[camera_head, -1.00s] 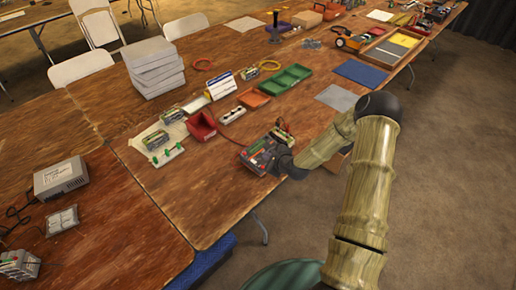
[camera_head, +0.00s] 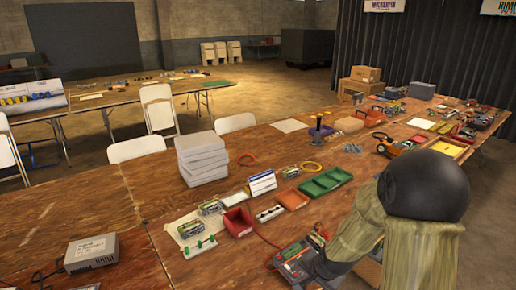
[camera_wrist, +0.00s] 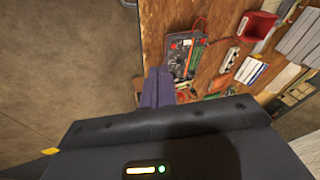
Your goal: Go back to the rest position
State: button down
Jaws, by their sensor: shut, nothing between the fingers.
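My gripper (camera_wrist: 157,84) shows in the wrist view as two purple-grey fingers lying side by side, shut and empty. They lie over the table's edge, just beside a grey-and-dark device with red and green parts (camera_wrist: 184,54). In the head view my wooden-looking arm with a black elbow reaches in from the lower right towards the same device (camera_head: 294,262). The fingers cannot be made out in the head view. Whether the gripper touches the device cannot be told.
The brown table (camera_head: 90,205) holds a red bin (camera_head: 238,222), green tray (camera_head: 326,182), stacked grey boxes (camera_head: 202,158) and a grey power unit (camera_head: 91,252). Bare floor (camera_wrist: 65,70) lies beyond the table edge in the wrist view. White folding chairs (camera_head: 158,108) stand behind.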

jog(key=s+r+n+g, duration=0.1)
jog(key=s+r+n, duration=0.3)
jog(key=s, duration=0.3)
jog(key=s+r+n+g+h, duration=0.1)
jog(key=s+r+n, duration=0.3)
jog(key=s, duration=0.3)
jog(key=shift+s+r, duration=0.25)
jog(key=shift+s, duration=0.1)
